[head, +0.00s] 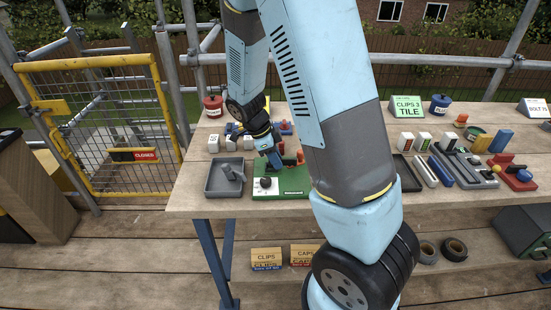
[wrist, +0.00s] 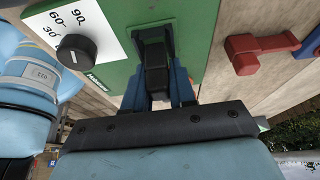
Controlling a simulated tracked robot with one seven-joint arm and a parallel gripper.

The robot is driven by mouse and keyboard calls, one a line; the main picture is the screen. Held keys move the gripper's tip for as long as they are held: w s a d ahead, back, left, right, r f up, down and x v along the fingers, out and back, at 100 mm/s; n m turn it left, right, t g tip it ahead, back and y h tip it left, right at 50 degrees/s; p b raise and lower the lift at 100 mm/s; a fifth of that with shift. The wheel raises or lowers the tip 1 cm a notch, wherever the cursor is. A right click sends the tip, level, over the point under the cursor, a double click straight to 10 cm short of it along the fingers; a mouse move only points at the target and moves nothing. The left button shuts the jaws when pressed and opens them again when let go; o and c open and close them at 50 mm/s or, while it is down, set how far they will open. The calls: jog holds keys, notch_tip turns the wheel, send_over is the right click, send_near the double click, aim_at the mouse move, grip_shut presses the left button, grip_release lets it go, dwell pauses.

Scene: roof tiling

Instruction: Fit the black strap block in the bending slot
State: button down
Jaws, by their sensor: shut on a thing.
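My gripper (wrist: 157,92) has its two blue fingers shut on the black strap block (wrist: 156,74). The block points away from the wrist, over the green bending board (wrist: 203,30). Its far end is at a dark grey slotted part on the board; I cannot tell whether it is inside the slot or just above it. A black knob (wrist: 76,52) sits on a white dial plate (wrist: 58,20) marked 30, 60 and 90. In the head view my gripper (head: 274,162) is low over the board (head: 295,183); the block is too small to make out there.
A grey tray (head: 211,187) with a grey part in it stands left of the board. A red handle (wrist: 250,52) is to the right in the wrist view. White boxes (head: 406,141) and several grey bars lie further right on the bench. A yellow gate (head: 100,125) stands at left.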

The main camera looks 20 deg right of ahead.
jog(key=shift+s+a+f, duration=0.1)
jog(key=shift+s+f, duration=0.35)
jog(key=shift+f, duration=0.1)
dwell(0.5)
jog(key=c, duration=0.9)
grip_release()
jog(key=shift+c, duration=0.2)
jog(key=shift+w+r, duration=0.35)
jog(key=shift+r, duration=0.2)
jog(key=shift+o, duration=0.5)
jog(key=shift+r, duration=0.9)
jog(key=shift+w+r, duration=0.1)
jog(key=shift+r, duration=1.95)
